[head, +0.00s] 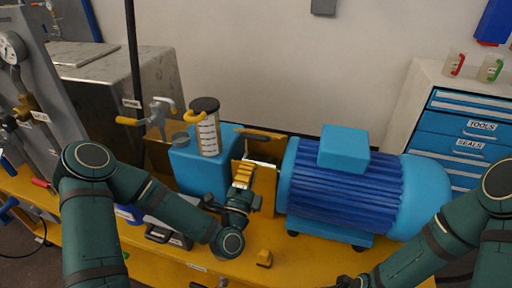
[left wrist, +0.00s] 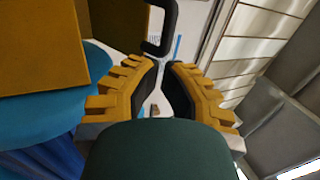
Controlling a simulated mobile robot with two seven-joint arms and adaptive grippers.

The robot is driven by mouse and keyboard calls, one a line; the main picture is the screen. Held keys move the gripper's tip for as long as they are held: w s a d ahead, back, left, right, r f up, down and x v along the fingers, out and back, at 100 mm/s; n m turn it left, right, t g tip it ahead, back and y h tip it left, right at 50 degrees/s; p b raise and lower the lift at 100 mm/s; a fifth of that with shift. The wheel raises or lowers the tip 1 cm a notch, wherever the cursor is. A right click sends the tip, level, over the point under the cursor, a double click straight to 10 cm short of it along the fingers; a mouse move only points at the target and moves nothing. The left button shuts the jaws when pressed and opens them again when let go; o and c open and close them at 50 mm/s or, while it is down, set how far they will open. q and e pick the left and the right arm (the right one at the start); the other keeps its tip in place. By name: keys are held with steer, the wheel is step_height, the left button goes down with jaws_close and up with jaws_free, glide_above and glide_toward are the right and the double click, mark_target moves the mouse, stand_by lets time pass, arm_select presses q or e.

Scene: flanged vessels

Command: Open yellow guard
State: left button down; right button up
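The yellow guard (head: 264,188) stands between the blue pump body (head: 188,170) and the blue motor (head: 345,185). Yellow panels show on its near side and top, with a gap between them. My left gripper (head: 243,172) is in front of the guard at its pump side, fingers pointing at it. In the left wrist view my left gripper (left wrist: 165,64) has its fingertips a small gap apart, with nothing seen between them. A black bent handle (left wrist: 163,30) by a yellow panel (left wrist: 118,25) lies just beyond the tips. My right gripper (head: 352,282) is mostly cut off at the bottom edge.
A clear cylinder with a dark cap (head: 206,130) and a valve with a yellow handle (head: 160,115) rise behind my left arm. A drawer cabinet (head: 465,135) stands right. A small yellow part (head: 264,258) lies on the yellow base (head: 225,270). A grey panel with a gauge stands left.

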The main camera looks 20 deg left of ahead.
arm_select(q)
steer(key=x, duration=0.6)
steer(key=shift+w, duration=0.35)
steer(key=shift+r, duration=0.25)
